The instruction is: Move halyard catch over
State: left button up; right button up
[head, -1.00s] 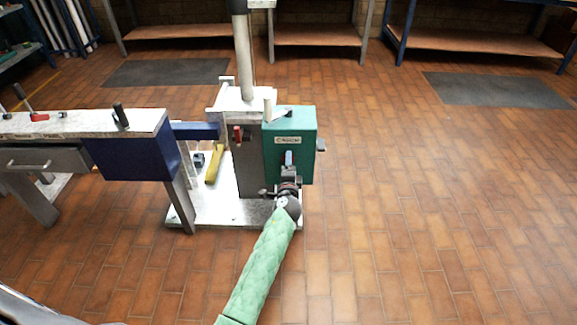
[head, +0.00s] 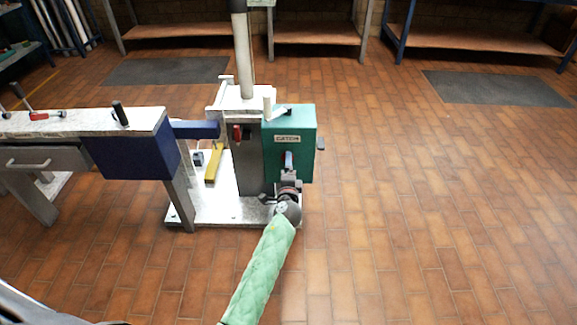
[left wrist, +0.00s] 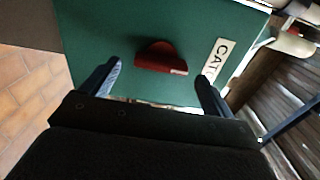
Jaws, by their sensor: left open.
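The halyard catch is a green box (head: 303,128) with a white CATCH label (head: 287,139), on the front of the mast stand. In the left wrist view the green face (left wrist: 105,30) carries a red half-round handle (left wrist: 162,57) and the label (left wrist: 218,58). My left gripper (head: 288,166) comes from below, in front of the box's lower face. In the left wrist view its two fingers (left wrist: 158,72) are spread, one on each side of the red handle, with gaps to it. Contact with the face cannot be told. My right gripper is in neither view.
The mast (head: 243,55) rises behind the box. A yellow bar (head: 214,163) lies on the base plate. A workbench (head: 75,123) stands left; the floor at right is clear.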

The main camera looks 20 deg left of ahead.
pick_arm(q)
jog(key=v, duration=0.5)
jog(key=shift+s, duration=0.2)
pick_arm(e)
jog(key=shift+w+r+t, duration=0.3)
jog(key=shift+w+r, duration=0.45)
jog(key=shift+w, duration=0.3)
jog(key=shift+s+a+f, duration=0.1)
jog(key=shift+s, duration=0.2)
